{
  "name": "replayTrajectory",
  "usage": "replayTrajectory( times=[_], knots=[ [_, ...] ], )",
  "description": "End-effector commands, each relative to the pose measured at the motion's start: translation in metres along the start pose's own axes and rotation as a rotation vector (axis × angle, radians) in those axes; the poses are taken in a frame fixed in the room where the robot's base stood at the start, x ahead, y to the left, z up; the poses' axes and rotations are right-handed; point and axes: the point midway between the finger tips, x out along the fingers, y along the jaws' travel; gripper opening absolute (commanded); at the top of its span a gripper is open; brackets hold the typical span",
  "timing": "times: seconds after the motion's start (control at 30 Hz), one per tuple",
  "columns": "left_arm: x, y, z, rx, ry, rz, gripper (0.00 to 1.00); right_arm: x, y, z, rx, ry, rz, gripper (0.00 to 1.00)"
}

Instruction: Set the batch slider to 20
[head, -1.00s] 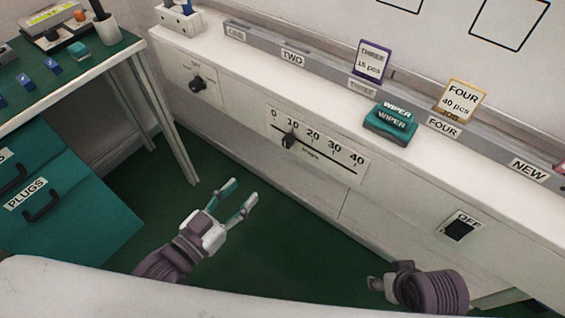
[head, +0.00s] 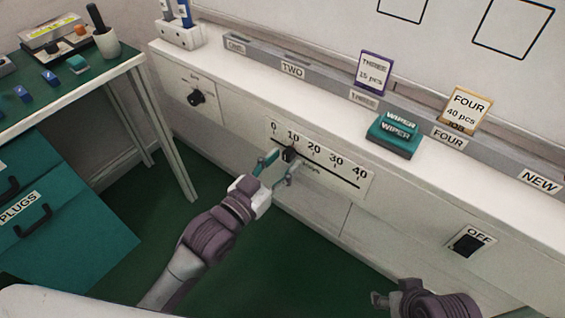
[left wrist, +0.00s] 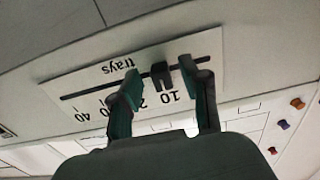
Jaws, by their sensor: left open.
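The batch slider is a dark knob (head: 289,154) on a white scale plate (head: 330,176) marked 0 to 40 on the front of the long bench. The knob stands near the 10 mark. My left gripper (head: 277,168) is open, with its teal fingers at the plate, one on each side of the knob. In the left wrist view the plate appears upside down, and the knob (left wrist: 160,74) shows between the open fingers, with gaps on both sides. My right gripper (head: 380,299) is low at the bottom of the head view, its finger opening unclear.
A rotary knob (head: 196,98) is left of the slider and an OFF switch (head: 468,243) is at right. A teal wiper (head: 394,135) lies on the bench top. A green-topped table (head: 95,85) and teal drawers (head: 70,225) stand at left. Floor is clear in front.

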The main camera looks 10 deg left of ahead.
Motion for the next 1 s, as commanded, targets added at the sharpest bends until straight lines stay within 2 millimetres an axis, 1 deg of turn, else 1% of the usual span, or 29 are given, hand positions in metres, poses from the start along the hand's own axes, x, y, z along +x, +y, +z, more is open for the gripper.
replayTrajectory(
  times=[0.1, 0.33, 0.37, 0.6, 0.63, 0.93, 1.0],
  knots=[
    [0.0044, 0.0001, 0.0004, 0.000, -0.001, 0.000, 0.46, 0.0008, -0.0004, -0.0025, 0.000, 0.012, -0.001, 0.59],
    [0.0047, 0.0002, 0.0001, 0.000, -0.001, 0.000, 0.46, 0.0007, -0.0004, -0.0030, -0.001, 0.014, -0.001, 0.59],
    [0.0047, 0.0002, 0.0001, 0.000, -0.001, 0.000, 0.42, 0.0007, -0.0004, -0.0030, -0.001, 0.014, -0.001, 0.59],
    [0.0045, 0.0002, 0.0001, 0.000, -0.001, 0.000, 0.03, 0.0007, -0.0003, -0.0028, -0.001, 0.014, 0.000, 0.59],
    [0.0045, 0.0001, 0.0001, 0.000, -0.001, 0.000, 0.00, 0.0007, -0.0003, -0.0028, -0.001, 0.014, 0.000, 0.59],
    [0.0044, 0.0008, 0.0000, 0.000, -0.001, 0.000, 0.00, 0.0002, -0.0003, -0.0028, -0.001, 0.013, -0.001, 0.59],
    [0.0044, 0.0072, -0.0009, -0.004, -0.002, 0.001, 0.00, -0.0035, -0.0002, -0.0035, -0.001, 0.009, -0.001, 0.59]
  ],
)
